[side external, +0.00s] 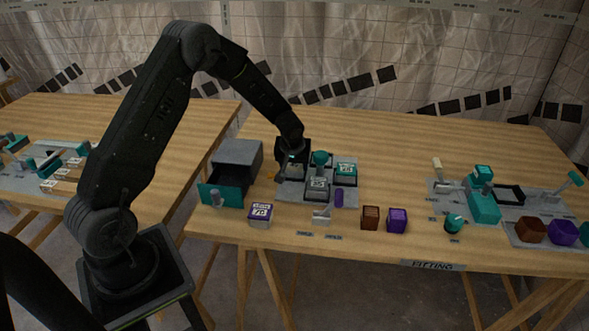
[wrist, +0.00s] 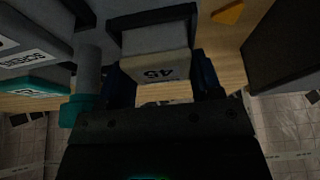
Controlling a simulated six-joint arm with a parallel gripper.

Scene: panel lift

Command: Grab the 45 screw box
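The 45 screw box (wrist: 155,66) shows in the wrist view, pale with an upside-down "45" label on the face toward me. It sits in a dark slot or tray. My gripper (wrist: 163,88) has one dark finger at each side of the box's near end, and the fingers look spread. I cannot tell whether either finger touches it. In the side view my gripper (side external: 292,158) is low over the left part of the grey box holder, and it hides the 45 box there.
A box marked 25 (side external: 318,187) and a teal-labelled box (side external: 346,170) stand just right of my gripper. A grey cabinet (side external: 237,158) with an open teal drawer (side external: 222,193) is close on the left. A purple-labelled box (side external: 260,213) stands in front.

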